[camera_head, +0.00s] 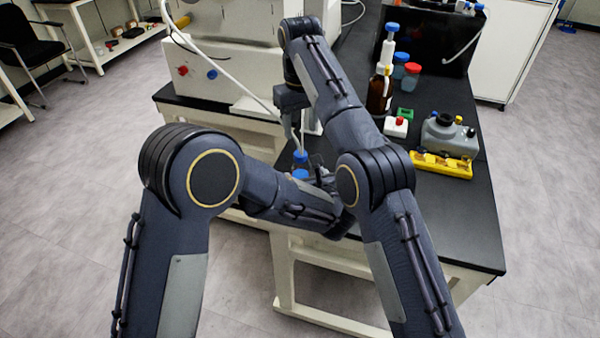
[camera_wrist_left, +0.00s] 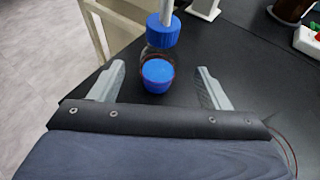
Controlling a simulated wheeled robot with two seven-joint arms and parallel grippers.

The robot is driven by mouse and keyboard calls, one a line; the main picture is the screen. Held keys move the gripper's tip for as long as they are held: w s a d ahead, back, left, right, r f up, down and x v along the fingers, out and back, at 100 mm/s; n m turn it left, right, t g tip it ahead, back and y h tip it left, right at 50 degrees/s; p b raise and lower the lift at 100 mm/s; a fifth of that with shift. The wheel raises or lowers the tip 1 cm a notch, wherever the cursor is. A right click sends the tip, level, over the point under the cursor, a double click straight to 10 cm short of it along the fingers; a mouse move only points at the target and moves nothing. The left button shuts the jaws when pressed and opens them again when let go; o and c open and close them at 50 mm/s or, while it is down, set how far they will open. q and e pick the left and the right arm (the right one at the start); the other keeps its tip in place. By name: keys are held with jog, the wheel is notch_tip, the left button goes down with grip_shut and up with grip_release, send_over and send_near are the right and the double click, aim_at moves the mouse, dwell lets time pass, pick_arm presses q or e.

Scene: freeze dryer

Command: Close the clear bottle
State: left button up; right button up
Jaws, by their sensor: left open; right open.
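The clear bottle (camera_wrist_left: 152,53) stands near the table edge, between the fingers of my left gripper in the left wrist view. A blue cap-like piece (camera_wrist_left: 163,32) is at its far side, with a pale rod or tube rising from it. A second round blue piece (camera_wrist_left: 157,74) shows nearer; I cannot tell if it is separate. Both blue pieces also show small in the head view. My left gripper (camera_wrist_left: 158,85) is open, a finger on either side, with no clear contact. My right gripper (camera_head: 296,128) points down above the bottle, open; its fingertips are hard to make out.
A white machine (camera_head: 225,62) is behind. The front right of the table is clear.

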aim_at(299, 165)
pick_arm(q)
jog(key=shift+x, duration=3.9)
grip_shut()
pick_arm(e)
jog(key=n, duration=0.5)
jog(key=shift+a, duration=0.1)
jog(key=n, duration=0.7)
jog(key=shift+r+n, duration=0.1)
jog(key=shift+n, duration=0.2)
jog(key=n, duration=0.7)
jog(key=shift+r, duration=0.1)
jog(key=n, duration=0.7)
